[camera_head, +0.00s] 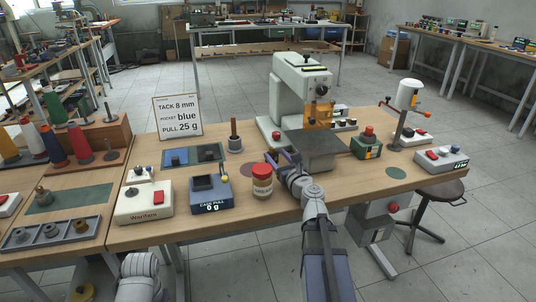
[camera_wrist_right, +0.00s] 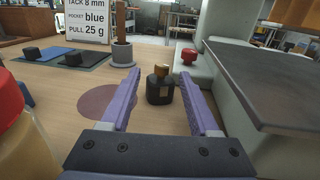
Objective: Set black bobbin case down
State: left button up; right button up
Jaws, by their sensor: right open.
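A small black case with a brass-coloured top, which looks like the black bobbin case (camera_wrist_right: 160,92), stands upright on the wooden table in the right wrist view. In the head view my right gripper (camera_head: 278,158) is low over the table, left of the dark machine plate (camera_head: 313,150); the case is hard to make out there. My left gripper is outside the views.
A red-lidded jar (camera_head: 262,182) stands close to my right gripper. The sewing machine (camera_head: 292,95) and its plate are to the right. A spindle in a grey cup (camera_head: 235,145), blue pad (camera_head: 175,157), sign (camera_head: 178,117) and case-pull box (camera_head: 210,194) stand to the left.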

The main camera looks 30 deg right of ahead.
aim_at(271, 148)
jog(key=shift+w+d, duration=0.2)
jog(key=shift+w, duration=1.15)
jog(key=shift+w+d, duration=0.15)
jog(key=shift+w, duration=1.15)
jog(key=shift+w+d, duration=0.2)
jog(key=shift+w, duration=1.15)
jog(key=shift+s, duration=0.1)
grip_shut()
